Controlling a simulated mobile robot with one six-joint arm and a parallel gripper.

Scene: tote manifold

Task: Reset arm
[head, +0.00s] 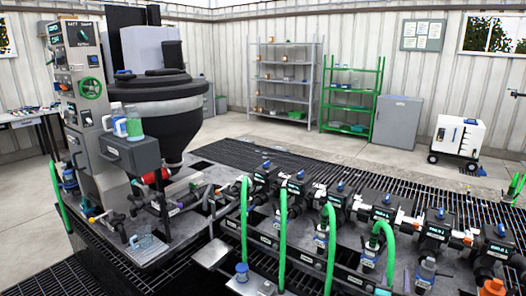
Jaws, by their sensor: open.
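My gripper does not show in the head view, and I cannot see my arm clearly. A manifold (372,208) runs across the right foreground as a row of dark valve bodies with blue tops. Several green hoses (283,230) arch in front of it. A large dark hopper (165,95) stands at the left beside a grey control column (82,100) with a green handwheel (91,88). Bottles (134,124) stand on a grey box attached to the column.
Black grating (40,280) covers the near floor. Grey shelves (284,78), green shelves (352,90), a grey cabinet (397,122) and a white wheeled cart (458,138) stand at the back. The concrete floor (300,145) before them is clear.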

